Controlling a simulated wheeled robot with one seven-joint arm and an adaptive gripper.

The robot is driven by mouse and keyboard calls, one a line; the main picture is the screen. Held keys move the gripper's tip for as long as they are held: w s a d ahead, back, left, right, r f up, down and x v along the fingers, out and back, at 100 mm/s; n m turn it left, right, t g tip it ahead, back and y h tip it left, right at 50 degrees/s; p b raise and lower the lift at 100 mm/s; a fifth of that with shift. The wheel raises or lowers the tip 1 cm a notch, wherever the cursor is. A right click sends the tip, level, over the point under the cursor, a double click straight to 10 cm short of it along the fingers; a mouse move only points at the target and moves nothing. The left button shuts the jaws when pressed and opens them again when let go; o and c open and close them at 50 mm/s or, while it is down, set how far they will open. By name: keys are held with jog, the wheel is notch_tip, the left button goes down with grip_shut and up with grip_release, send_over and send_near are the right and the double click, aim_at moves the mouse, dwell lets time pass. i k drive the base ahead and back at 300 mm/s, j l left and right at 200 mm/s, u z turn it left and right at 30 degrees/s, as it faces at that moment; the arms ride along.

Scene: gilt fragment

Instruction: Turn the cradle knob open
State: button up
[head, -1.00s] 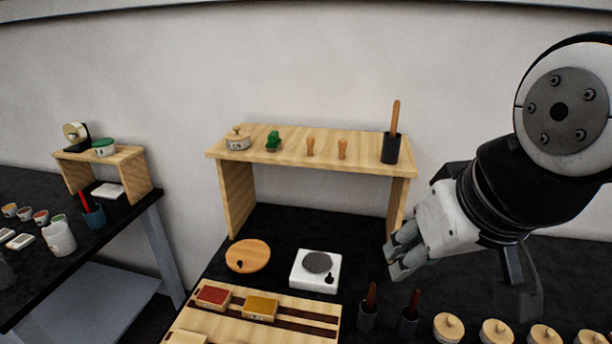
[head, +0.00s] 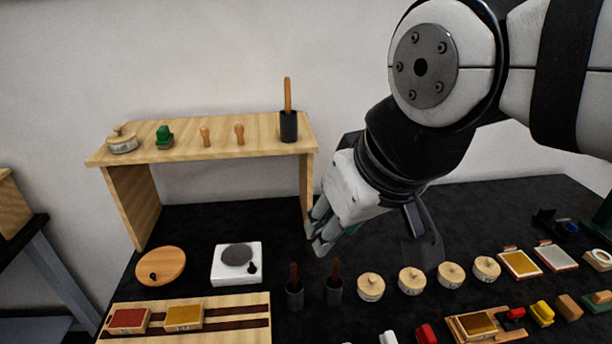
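No part is plainly marked as the cradle knob. A white square unit (head: 224,275) with a grey round plate (head: 237,255) has a small black knob (head: 252,268) at its right front. A round wooden disc (head: 172,258) to its left also bears a small dark knob (head: 153,276). A wooden holder (head: 462,331) with a yellow pad stands at the lower right. My gripper (head: 315,238) is in the air to the right of the white unit, pointing down and left. Its two fingertips look apart, with nothing between them. It touches none of these.
A wooden shelf (head: 215,146) stands behind, carrying a lidded pot, a green piece, two pegs and a black cup. Two dark cups (head: 295,296) with brown handles stand below my gripper. Several round lidded boxes (head: 371,287) line up to the right. A wooden rack (head: 235,312) lies in front left.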

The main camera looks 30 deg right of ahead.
aim_at(514, 315)
jog(key=l+z, duration=0.1)
jog(key=z, duration=1.55)
jog(key=l+z, duration=0.15)
jog(key=l, duration=0.95)
jog(key=l+u, duration=0.1)
jog(key=l, duration=0.85)
jog(key=k, duration=0.05)
